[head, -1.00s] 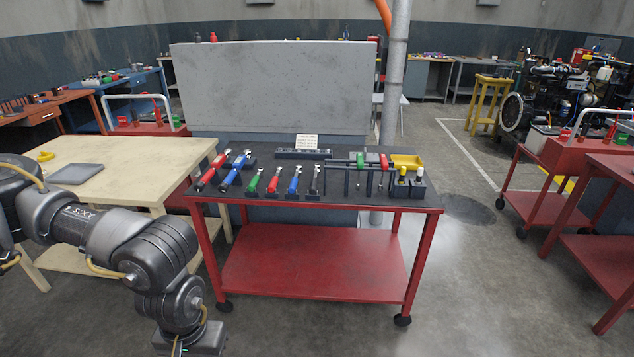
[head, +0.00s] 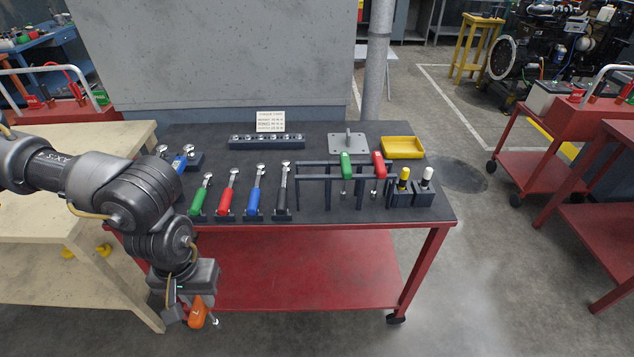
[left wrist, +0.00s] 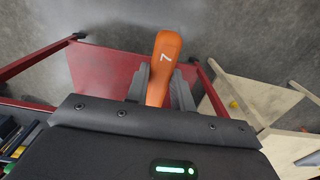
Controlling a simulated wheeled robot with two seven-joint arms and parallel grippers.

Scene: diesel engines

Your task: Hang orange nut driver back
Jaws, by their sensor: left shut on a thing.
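The orange nut driver (head: 198,311) is in my left gripper (head: 186,312), low in front of the red cart's left front side. In the left wrist view the orange handle (left wrist: 166,62), marked 7, sits between the two fingers (left wrist: 160,85), which are shut on it. In the head view its metal shaft shows just below the handle. A dark rack (head: 318,178) on the cart top holds a green-handled driver (head: 346,163) and a red-handled driver (head: 379,163). My right gripper is not in view.
The cart top (head: 330,211) also carries several wrenches on stands, a socket rail (head: 266,142), a yellow tray (head: 402,148), a grey plate with a post (head: 347,142), and yellow and white-capped tools (head: 414,187). A wooden table (head: 60,220) stands at left.

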